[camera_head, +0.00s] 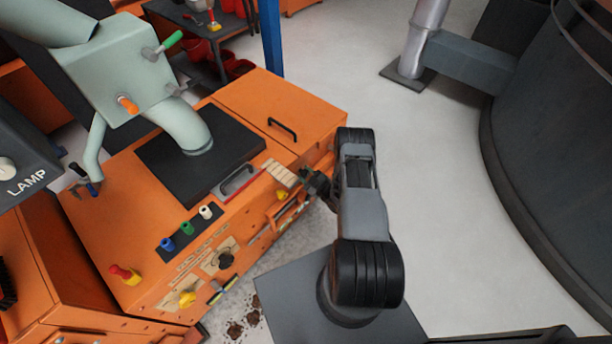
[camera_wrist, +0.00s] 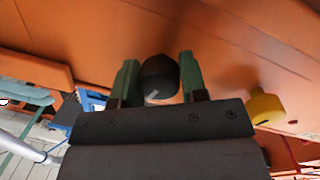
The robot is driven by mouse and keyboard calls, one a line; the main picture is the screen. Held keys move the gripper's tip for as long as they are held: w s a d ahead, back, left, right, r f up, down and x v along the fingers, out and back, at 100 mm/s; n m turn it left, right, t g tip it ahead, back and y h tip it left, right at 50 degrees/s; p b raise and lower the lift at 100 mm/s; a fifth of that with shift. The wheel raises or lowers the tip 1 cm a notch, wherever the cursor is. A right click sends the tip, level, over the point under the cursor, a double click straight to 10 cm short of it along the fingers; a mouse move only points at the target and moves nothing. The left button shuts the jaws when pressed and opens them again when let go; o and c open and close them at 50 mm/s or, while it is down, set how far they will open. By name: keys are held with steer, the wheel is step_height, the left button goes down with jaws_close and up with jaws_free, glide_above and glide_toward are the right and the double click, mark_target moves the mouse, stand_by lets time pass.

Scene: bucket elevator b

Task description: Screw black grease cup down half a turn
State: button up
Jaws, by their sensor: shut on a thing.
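The black grease cup (camera_wrist: 158,70) is a dark round cap with a pale mark on its face, in the upper middle of the wrist view. My gripper (camera_wrist: 158,82) has its two green fingers on either side of it and is shut on it. In the head view my gripper (camera_head: 314,182) is at the front edge of the orange machine cabinet, and the black cup cannot be made out there. A yellow cup (camera_wrist: 265,106) sits to the right of my gripper in the wrist view; a yellow one also shows in the head view (camera_head: 281,195).
The orange cabinet (camera_head: 300,105) has a black handle on top and a row of blue, green and white knobs (camera_head: 187,228). Another yellow knob (camera_head: 187,298) is low on its front. Grey floor (camera_head: 430,190) is clear to the right, up to a large dark drum (camera_head: 545,180).

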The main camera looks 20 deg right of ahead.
steer(key=m+b, duration=0.2)
steer(key=m, duration=0.2)
steer(key=shift+f, duration=0.1)
steer(key=m+g+b, duration=0.1)
steer(key=m, duration=0.2)
steer(key=shift+m, duration=0.4)
steer(key=m+b, duration=0.2)
steer(key=m, duration=0.2)
steer(key=shift+y, duration=0.4)
steer(key=m+b, duration=0.1)
steer(key=m, duration=0.2)
steer(key=shift+y, duration=0.3)
steer(key=m, duration=0.4)
steer(key=shift+m+g+y+b, duration=0.3)
steer(key=shift+b, duration=0.05)
steer(key=m, duration=0.3)
steer(key=shift+r, duration=0.2)
steer(key=m+b, duration=0.1)
steer(key=m, duration=0.3)
steer(key=shift+d+y, duration=0.1)
steer(key=shift+y, duration=0.3)
steer(key=shift+m, duration=2.1)
